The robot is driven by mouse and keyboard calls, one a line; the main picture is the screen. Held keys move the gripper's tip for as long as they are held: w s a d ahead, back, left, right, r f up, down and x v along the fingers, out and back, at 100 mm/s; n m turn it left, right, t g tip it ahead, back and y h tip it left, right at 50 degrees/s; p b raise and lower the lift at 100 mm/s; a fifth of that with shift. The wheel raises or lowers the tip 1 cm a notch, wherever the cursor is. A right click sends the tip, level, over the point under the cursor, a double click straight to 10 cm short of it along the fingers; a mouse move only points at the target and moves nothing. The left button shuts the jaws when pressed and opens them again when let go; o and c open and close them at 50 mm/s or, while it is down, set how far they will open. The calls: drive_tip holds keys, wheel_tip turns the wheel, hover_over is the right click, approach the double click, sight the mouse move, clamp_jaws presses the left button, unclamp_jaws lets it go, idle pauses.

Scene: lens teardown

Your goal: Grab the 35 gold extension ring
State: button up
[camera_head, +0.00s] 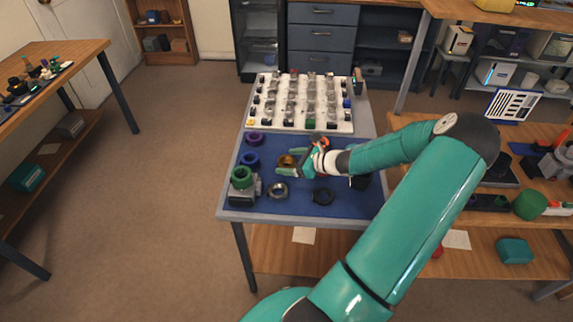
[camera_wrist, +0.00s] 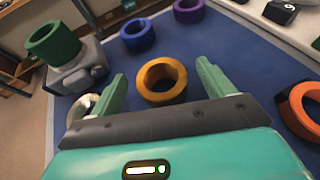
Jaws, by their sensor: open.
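The gold extension ring (camera_wrist: 143,81) lies on the blue mat (camera_wrist: 230,55) in the wrist view, its hole facing up. My gripper (camera_wrist: 160,82) is open, with one green finger to the left of the ring and one to the right. The fingers look apart from the ring, and no contact shows. In the head view the gold ring (camera_head: 286,160) is partly hidden by my gripper (camera_head: 290,160), which is over the middle of the blue mat (camera_head: 300,203).
A green ring (camera_wrist: 52,42) sits on a grey camera-like body (camera_wrist: 78,72) at left. A blue ring (camera_wrist: 138,36), a purple ring (camera_wrist: 188,10) and an orange ring (camera_wrist: 300,108) stand around. A white tray (camera_head: 345,127) of small parts lies behind.

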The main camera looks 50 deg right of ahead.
sight(282, 159)
drive_tip(key=x, duration=0.3)
drive_tip(key=shift+w+a+f, duration=0.1)
drive_tip(key=shift+w, duration=0.15)
drive_tip(key=c, duration=1.1)
drive_tip(key=shift+r, duration=0.4)
drive_tip(key=r, duration=0.3)
drive_tip(key=shift+s+a, duration=0.1)
drive_tip(key=shift+s, duration=0.15)
drive_tip(key=s+a+r, duration=0.4)
drive_tip(key=s, duration=0.1)
drive_tip(key=s+a+r, duration=0.4)
drive_tip(key=a+r, duration=0.1)
drive_tip(key=shift+s+a+r, duration=0.1)
drive_tip(key=shift+s+a, duration=0.1)
drive_tip(key=shift+s, duration=0.2)
